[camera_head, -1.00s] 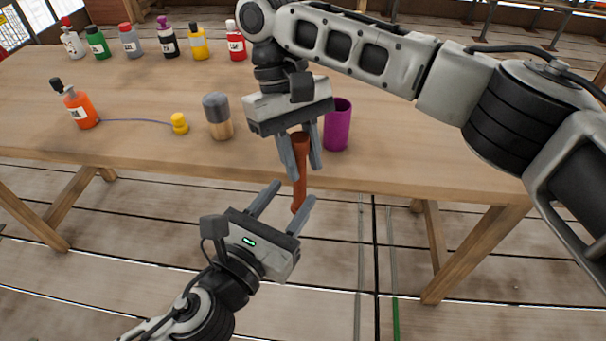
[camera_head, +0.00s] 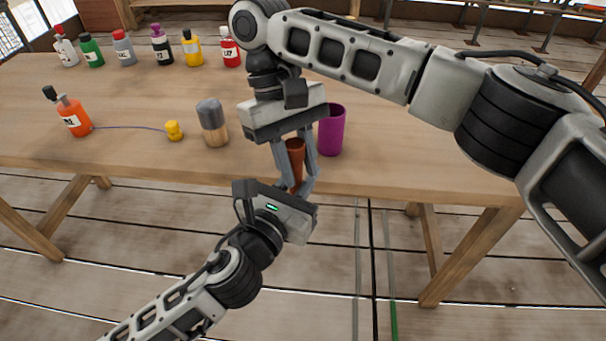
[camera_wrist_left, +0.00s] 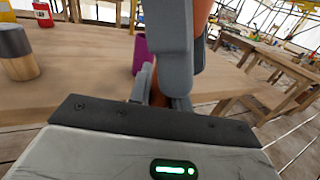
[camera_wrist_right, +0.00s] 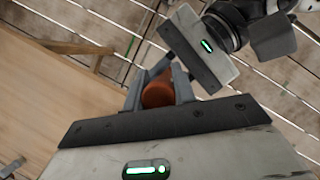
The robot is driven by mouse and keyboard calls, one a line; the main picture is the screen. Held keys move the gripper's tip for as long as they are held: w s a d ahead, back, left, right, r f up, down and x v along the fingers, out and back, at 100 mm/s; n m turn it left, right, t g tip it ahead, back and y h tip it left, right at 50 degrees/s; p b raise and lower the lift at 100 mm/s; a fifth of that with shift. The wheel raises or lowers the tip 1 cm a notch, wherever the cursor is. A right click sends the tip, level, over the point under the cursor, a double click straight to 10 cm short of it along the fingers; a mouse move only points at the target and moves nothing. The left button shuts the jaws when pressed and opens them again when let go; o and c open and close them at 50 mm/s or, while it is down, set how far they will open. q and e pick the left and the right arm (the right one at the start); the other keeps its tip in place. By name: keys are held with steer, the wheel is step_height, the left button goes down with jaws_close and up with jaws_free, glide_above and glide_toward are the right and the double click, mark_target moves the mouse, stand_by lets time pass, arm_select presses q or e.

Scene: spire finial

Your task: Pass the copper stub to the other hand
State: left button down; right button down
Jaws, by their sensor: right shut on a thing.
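The copper stub (camera_head: 296,150) is a reddish-brown rod held upright in front of the table's near edge. My right gripper (camera_head: 298,172) points down and is shut on its upper part. The stub's end also shows between the right fingers in the right wrist view (camera_wrist_right: 158,93). My left gripper (camera_head: 297,187) comes from below, its fingers open on either side of the stub's lower part. Whether they touch it is hard to see. In the left wrist view the stub (camera_wrist_left: 160,100) is partly hidden by grey fingers.
A purple cup (camera_head: 332,130) stands on the wooden table (camera_head: 420,165) just right of the grippers. A grey-topped wooden cylinder (camera_head: 213,122), a yellow piece (camera_head: 174,131) and an orange bottle (camera_head: 73,115) stand to the left. Several bottles line the back.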

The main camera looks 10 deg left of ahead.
steer(key=c, duration=1.1)
jaws_free()
steer(key=shift+a, duration=0.15)
steer(key=shift+o, duration=0.2)
